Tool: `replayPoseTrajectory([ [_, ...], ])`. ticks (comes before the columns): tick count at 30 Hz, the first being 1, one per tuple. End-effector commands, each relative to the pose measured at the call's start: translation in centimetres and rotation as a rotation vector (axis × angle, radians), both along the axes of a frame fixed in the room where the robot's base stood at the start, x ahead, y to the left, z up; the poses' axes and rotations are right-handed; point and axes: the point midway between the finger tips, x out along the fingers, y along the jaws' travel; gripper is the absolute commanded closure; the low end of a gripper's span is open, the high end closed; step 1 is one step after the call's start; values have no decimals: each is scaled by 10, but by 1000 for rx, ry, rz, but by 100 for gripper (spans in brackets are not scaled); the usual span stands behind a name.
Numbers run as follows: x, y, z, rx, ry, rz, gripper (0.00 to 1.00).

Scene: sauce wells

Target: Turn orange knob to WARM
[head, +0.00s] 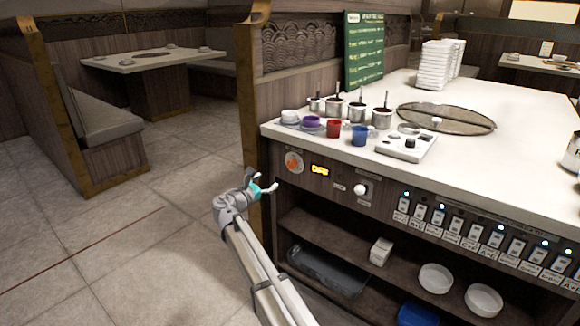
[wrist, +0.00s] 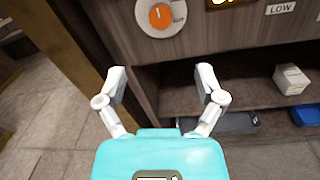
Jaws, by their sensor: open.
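The orange knob (head: 293,163) sits on a round pale dial plate at the left end of the counter's front panel. In the wrist view the orange knob (wrist: 160,15) is near the top, with a white pointer line that looks roughly upright. A lit yellow display (head: 320,170) right of it appears to read OFF. My gripper (head: 262,184) is open and empty, in front of the panel and lower left of the knob. In the wrist view its fingers (wrist: 160,75) are spread below the knob, not touching it. The dial's markings are too small to read.
A white knob (head: 361,188) and a row of switches (head: 470,225) continue along the panel. Below is an open shelf with a dark tray (head: 325,270), white bowls (head: 436,278) and a blue container (head: 418,315). Cups and sauce wells stand on the counter. Floor at left is clear.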

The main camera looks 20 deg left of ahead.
Motion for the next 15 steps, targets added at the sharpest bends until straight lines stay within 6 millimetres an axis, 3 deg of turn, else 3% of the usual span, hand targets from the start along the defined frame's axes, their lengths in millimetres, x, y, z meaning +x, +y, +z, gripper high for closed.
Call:
replayPoseTrajectory([
  [8, 3, -1, 0, 2, 1, -1, 13],
  [15, 21, -5, 0, 2, 1, -3, 13],
])
